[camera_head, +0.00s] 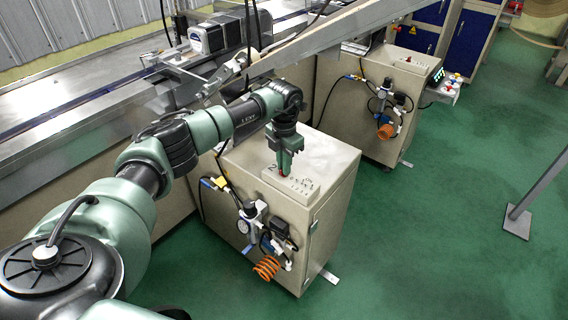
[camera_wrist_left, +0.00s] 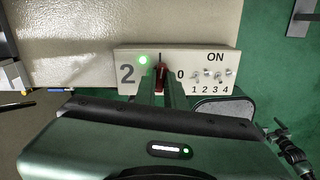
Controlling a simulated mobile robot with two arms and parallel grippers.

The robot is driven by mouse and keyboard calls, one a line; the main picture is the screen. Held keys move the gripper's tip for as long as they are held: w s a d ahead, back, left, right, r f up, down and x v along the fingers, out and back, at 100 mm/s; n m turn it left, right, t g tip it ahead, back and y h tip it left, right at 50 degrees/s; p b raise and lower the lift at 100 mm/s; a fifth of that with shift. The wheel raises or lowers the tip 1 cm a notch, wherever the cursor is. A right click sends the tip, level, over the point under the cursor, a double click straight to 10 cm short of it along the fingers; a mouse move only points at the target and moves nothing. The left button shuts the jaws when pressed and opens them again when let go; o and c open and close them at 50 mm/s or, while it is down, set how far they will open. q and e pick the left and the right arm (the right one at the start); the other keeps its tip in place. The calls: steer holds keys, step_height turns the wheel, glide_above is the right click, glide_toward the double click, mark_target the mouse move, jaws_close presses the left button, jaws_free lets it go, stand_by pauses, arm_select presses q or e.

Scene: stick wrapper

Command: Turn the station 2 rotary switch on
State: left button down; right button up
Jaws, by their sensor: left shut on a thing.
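The station 2 control panel (camera_head: 301,186) sits on top of the near beige cabinet. In the left wrist view the panel (camera_wrist_left: 125,57) shows a large "2", a lit green lamp (camera_wrist_left: 144,60), a "0" mark, and small toggle switches (camera_wrist_left: 213,76) under "ON". The red rotary switch (camera_wrist_left: 161,77) is between my left fingers. My left gripper (camera_head: 284,172) points down onto the panel and is shut on the switch; it also shows in the left wrist view (camera_wrist_left: 162,88). The fingers hide part of the switch. My right gripper is not in view.
The beige cabinet (camera_head: 325,225) carries hoses, a gauge and an orange coil on its front. A second cabinet (camera_head: 362,120) stands behind. A metal conveyor (camera_head: 60,130) runs along the left. A slanted beam (camera_head: 330,35) crosses above. Green floor on the right is mostly clear, apart from a post (camera_head: 540,185).

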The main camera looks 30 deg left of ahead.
arm_select(q)
steer(key=shift+r+n, duration=0.1)
steer(key=shift+n, duration=0.5)
steer(key=shift+w, duration=0.1)
steer(key=c, duration=1.5)
jaws_free()
step_height(320, 180, up, 8)
steer(key=shift+f+b, duration=0.15)
steer(key=shift+b, duration=0.35)
